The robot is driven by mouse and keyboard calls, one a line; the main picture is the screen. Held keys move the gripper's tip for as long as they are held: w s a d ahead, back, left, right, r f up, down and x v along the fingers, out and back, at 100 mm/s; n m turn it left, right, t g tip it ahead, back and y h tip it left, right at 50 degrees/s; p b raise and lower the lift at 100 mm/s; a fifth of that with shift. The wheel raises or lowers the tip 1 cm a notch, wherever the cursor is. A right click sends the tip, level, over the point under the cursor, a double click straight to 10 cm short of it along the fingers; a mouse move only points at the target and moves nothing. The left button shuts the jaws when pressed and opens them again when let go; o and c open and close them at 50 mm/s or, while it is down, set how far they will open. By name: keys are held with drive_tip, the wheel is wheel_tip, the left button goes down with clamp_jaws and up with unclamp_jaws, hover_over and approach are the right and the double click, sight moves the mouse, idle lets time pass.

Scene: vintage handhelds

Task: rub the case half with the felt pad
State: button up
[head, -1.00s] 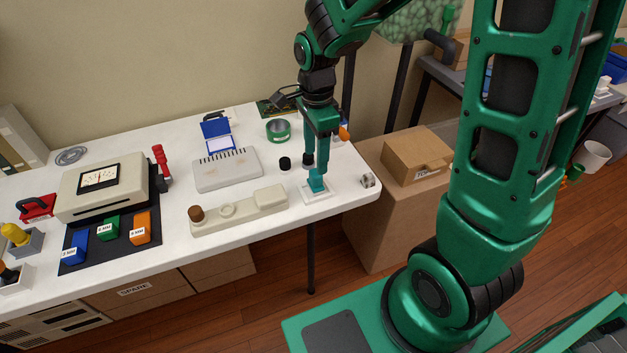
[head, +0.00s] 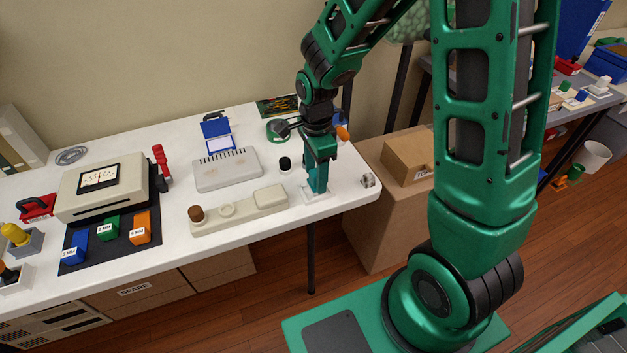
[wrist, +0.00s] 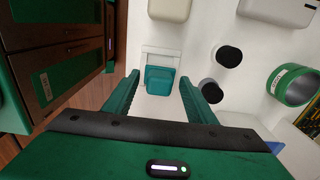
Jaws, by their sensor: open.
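The felt pad, a teal block (head: 315,194), sits on a small white square tray near the right end of the table. In the wrist view the teal block (wrist: 160,80) lies between my two fingers. My gripper (head: 317,186) is open and lowered over it, one finger on each side, with gaps showing in the wrist view (wrist: 160,88). The case half, a pale grey slotted shell (head: 227,170) with brownish smudges on top, lies on the table to the left. A corner of what looks like it (wrist: 278,10) shows in the wrist view.
A long cream holder (head: 238,211) lies just left of the pad's white tray (wrist: 147,58). A black cylinder (head: 285,164) and a green ring (head: 276,131) stand behind. A small metallic piece (head: 368,180) is near the table's right edge. Cardboard boxes (head: 406,158) stand beyond that edge.

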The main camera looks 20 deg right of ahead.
drive_tip(key=c, duration=1.2)
drive_tip(key=shift+r, duration=2.45)
